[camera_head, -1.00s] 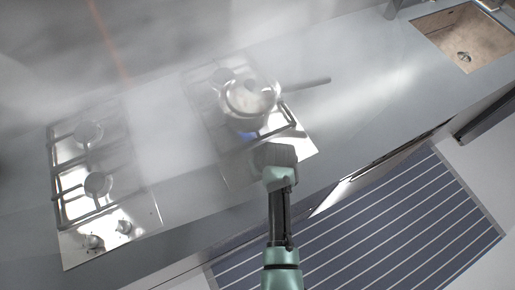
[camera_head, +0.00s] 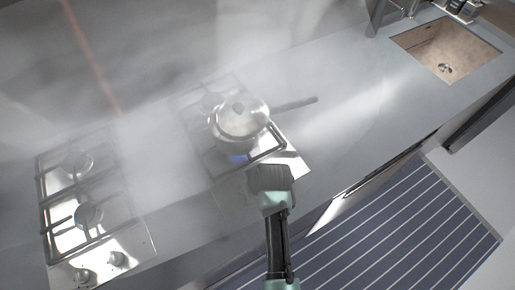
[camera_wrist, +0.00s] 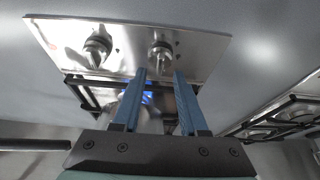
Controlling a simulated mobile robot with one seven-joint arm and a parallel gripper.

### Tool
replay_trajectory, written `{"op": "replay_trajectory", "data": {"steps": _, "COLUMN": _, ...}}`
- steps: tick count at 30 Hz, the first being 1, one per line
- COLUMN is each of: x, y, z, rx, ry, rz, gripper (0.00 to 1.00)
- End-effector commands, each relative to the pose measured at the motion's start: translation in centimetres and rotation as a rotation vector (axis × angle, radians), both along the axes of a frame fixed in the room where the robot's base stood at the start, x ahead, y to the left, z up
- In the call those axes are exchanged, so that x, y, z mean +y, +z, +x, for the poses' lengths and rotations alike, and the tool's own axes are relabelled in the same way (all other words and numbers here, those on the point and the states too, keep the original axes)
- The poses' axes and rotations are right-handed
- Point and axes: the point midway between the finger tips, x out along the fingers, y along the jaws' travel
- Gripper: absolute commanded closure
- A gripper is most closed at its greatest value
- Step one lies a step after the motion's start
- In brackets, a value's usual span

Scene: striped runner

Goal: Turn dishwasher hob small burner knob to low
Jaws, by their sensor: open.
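The right-hand hob (camera_head: 292,166) is a shiny steel plate with black grates, and a blue flame (camera_head: 237,159) burns on it. In the wrist view its front strip (camera_wrist: 210,50) carries two round metal knobs, a left knob (camera_wrist: 97,47) and a right knob (camera_wrist: 161,55). I cannot tell which serves the small burner. My gripper (camera_wrist: 160,75) is open, its blue fingers pointing at the right knob, which shows between and just past the fingertips. In the head view my gripper (camera_head: 268,180) covers the hob's front edge and hides the knobs.
A steel pan (camera_head: 238,120) with its handle to the right sits on the lit hob. A second hob (camera_head: 95,205) with two knobs lies to the left. Pale haze hangs over the counter (camera_head: 340,70). A sink (camera_head: 445,48) is at the right. A striped runner (camera_head: 390,230) covers the floor.

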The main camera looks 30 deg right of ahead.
Motion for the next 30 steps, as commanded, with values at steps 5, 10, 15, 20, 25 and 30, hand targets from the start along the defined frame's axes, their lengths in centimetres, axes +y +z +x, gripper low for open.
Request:
{"op": "replay_trajectory", "data": {"steps": 5, "x": -0.1, "y": 2.8, "z": -1.2, "rx": -0.003, "ry": -0.001, "rz": -0.002, "gripper": 0.57}}
{"op": "replay_trajectory", "data": {"steps": 10, "x": -0.2, "y": 5.6, "z": -2.3, "rx": -0.003, "ry": -0.002, "rz": -0.002, "gripper": 0.57}}
{"op": "replay_trajectory", "data": {"steps": 15, "x": -0.3, "y": 7.9, "z": -3.2, "rx": -0.003, "ry": -0.002, "rz": -0.001, "gripper": 0.57}}
{"op": "replay_trajectory", "data": {"steps": 20, "x": -0.2, "y": 9.1, "z": -3.7, "rx": -0.001, "ry": 0.0, "rz": -0.001, "gripper": 0.57}}
{"op": "replay_trajectory", "data": {"steps": 25, "x": -0.2, "y": 9.4, "z": -3.9, "rx": 0.001, "ry": 0.0, "rz": 0.0, "gripper": 0.57}}
{"op": "replay_trajectory", "data": {"steps": 30, "x": -0.2, "y": 9.4, "z": -3.9, "rx": 0.0, "ry": 0.0, "rz": 0.0, "gripper": 0.57}}
